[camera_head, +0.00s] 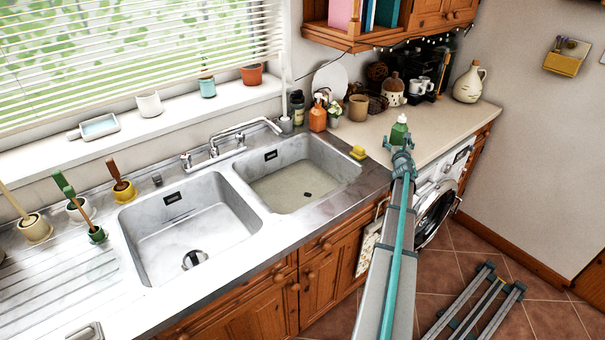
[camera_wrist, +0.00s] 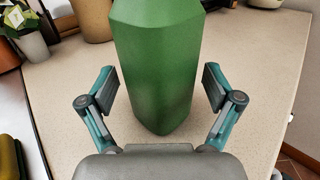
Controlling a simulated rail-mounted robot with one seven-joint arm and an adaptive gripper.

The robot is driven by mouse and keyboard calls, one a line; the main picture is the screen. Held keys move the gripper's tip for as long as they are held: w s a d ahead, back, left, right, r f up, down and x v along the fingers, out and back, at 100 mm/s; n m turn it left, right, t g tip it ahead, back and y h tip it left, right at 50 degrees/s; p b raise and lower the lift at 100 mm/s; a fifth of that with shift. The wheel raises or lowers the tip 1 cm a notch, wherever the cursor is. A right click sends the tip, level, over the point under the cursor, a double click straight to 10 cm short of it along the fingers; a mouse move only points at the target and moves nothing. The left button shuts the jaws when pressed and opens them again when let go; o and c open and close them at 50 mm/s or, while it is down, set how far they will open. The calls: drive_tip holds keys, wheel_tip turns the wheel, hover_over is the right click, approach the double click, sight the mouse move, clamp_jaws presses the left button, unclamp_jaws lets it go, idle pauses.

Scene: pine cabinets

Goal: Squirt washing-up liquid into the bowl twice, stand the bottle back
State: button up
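The green washing-up liquid bottle (camera_head: 399,131) stands upright on the beige worktop right of the sink, and fills the middle of the wrist view (camera_wrist: 155,65). My gripper (camera_head: 401,150) is at the bottle's near side. In the wrist view my gripper (camera_wrist: 160,88) is open, one finger on each side of the bottle, with narrow gaps between pads and bottle. The gripper partly hides the bottle's lower part in the head view. The sink has a left basin (camera_head: 190,245) and a right basin (camera_head: 290,185). I make out no separate bowl.
A yellow sponge (camera_head: 358,153) lies at the sink's right edge. An orange spray bottle (camera_head: 318,115), a small potted plant (camera_head: 334,113) and a brown canister (camera_head: 358,107) stand behind. A tap (camera_head: 240,130) rises behind the basins. The worktop (camera_head: 440,128) right of the bottle is clear.

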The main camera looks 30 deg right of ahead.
sight(401, 134)
drive_tip(key=c, duration=0.4)
drive_tip(key=shift+c, duration=0.6)
drive_tip(key=shift+r, duration=0.15)
drive_tip(key=shift+r+p, duration=1.3)
drive_tip(key=shift+r, duration=1.15)
